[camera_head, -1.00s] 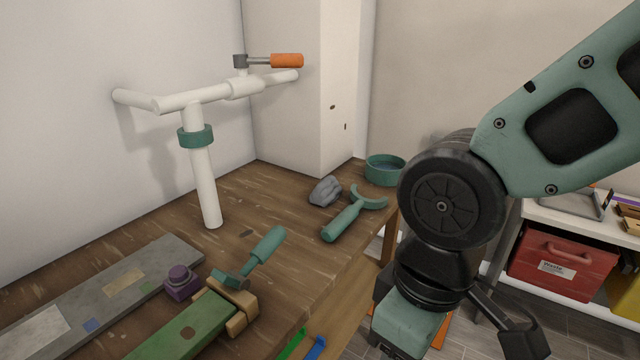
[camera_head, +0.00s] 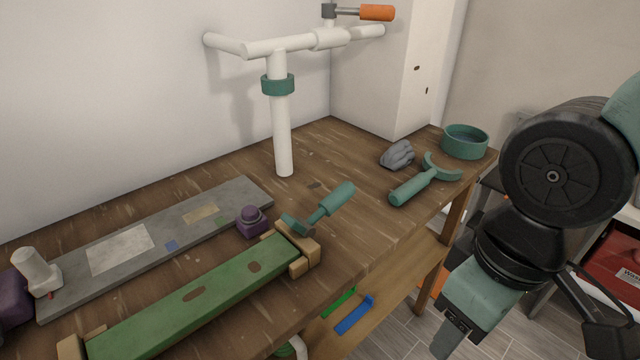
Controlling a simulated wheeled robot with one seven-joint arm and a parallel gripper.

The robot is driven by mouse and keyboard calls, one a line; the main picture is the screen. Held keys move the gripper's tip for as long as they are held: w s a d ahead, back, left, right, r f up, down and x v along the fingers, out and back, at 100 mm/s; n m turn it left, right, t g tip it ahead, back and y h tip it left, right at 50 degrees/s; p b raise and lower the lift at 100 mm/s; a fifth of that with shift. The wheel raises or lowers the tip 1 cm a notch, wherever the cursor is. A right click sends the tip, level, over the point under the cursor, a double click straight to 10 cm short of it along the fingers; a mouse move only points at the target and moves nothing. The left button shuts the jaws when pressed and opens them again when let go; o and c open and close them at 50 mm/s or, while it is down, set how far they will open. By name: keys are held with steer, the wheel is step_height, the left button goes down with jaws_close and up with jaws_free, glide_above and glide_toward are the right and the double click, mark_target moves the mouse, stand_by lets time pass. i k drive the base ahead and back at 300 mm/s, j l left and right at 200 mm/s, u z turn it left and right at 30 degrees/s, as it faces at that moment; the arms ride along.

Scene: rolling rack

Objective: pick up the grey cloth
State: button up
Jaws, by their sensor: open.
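The grey cloth (camera_head: 397,155) is a small crumpled lump on the wooden workbench (camera_head: 350,225), towards its back right. It lies between the teal U-ended tool (camera_head: 428,182) and the white cabinet, and nothing covers it. My gripper (camera_head: 472,305) is at the lower right, in front of the bench's right end and apart from the cloth. It points downwards, is open, and seems to hold nothing. Its lower end is partly cut off by the picture's bottom edge.
A teal round dish (camera_head: 465,142) stands right of the cloth. A white post with handlebars (camera_head: 282,130) rises left of it. The white cabinet (camera_head: 385,70) stands behind. A teal-handled tool (camera_head: 325,205), green beam (camera_head: 195,300) and grey board (camera_head: 150,250) occupy the bench's left.

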mark_target(401, 154)
steer(key=l+u, duration=0.1)
steer(key=u, duration=0.7)
steer(key=l+u, duration=0.75)
steer(key=l, duration=0.25)
steer(key=l+u, duration=0.4)
steer(key=k+l, duration=0.1)
steer(key=l, duration=0.3)
steer(key=k+l, duration=0.1)
steer(key=l, duration=0.65)
steer(key=k+l+u, duration=0.1)
steer(key=l, duration=0.25)
steer(key=k, duration=0.05)
